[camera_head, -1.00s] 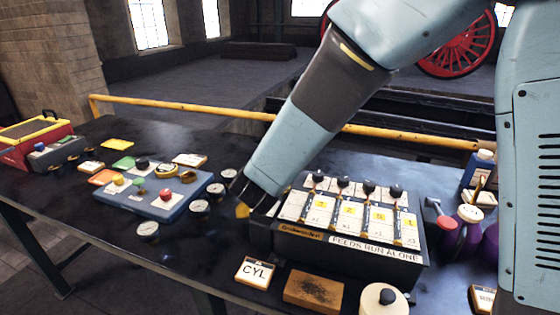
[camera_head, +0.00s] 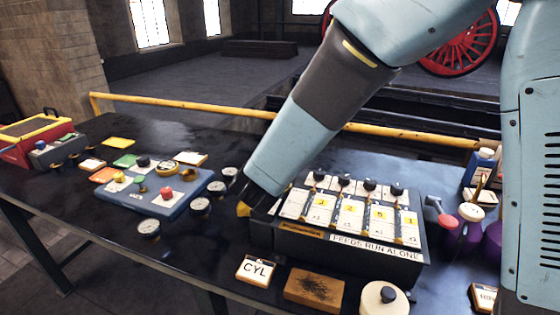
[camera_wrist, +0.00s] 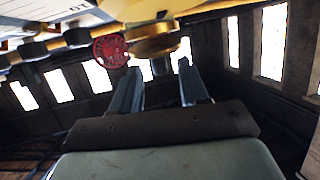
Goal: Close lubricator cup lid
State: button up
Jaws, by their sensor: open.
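The dark lubricator box (camera_head: 345,263) stands on the bench, with a row of numbered white plates and black knobs on top and a strip reading "FEEDS RUN ALONE" on its front. My gripper (camera_head: 262,208) is at its left end, pointing down; I cannot tell whether it touches the box. In the wrist view my gripper (camera_wrist: 160,80) has its two fingers apart with nothing held between them. A round brass piece (camera_wrist: 155,43), possibly the cup lid, shows just beyond the fingertips. The head view does not show the lid clearly, as my arm hides that area.
Left of the gripper are several gauges (camera_head: 200,206) and a blue panel (camera_head: 150,203). In front lie a CYL card (camera_head: 256,270), a brown block (camera_head: 314,289) and a white round pot (camera_head: 383,300).

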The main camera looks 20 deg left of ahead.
jog(key=v, duration=1.3)
jog(key=shift+s, duration=0.1)
jog(key=w+d+r+n+g+h, duration=0.2)
jog(key=w+d+g+h, duration=0.35)
jog(key=w+g, duration=0.45)
jog(key=w+a+r+n+g+y, duration=0.5)
jog(key=w+r+g+y, duration=0.1)
jog(key=w+r, duration=0.15)
jog(key=shift+n, duration=0.3)
jog(key=x, duration=1.3)
jog(key=shift+s+d+f, duration=0.1)
jog(key=shift+d, duration=0.05)
jog(key=shift+c, duration=0.2)
grip_shut()
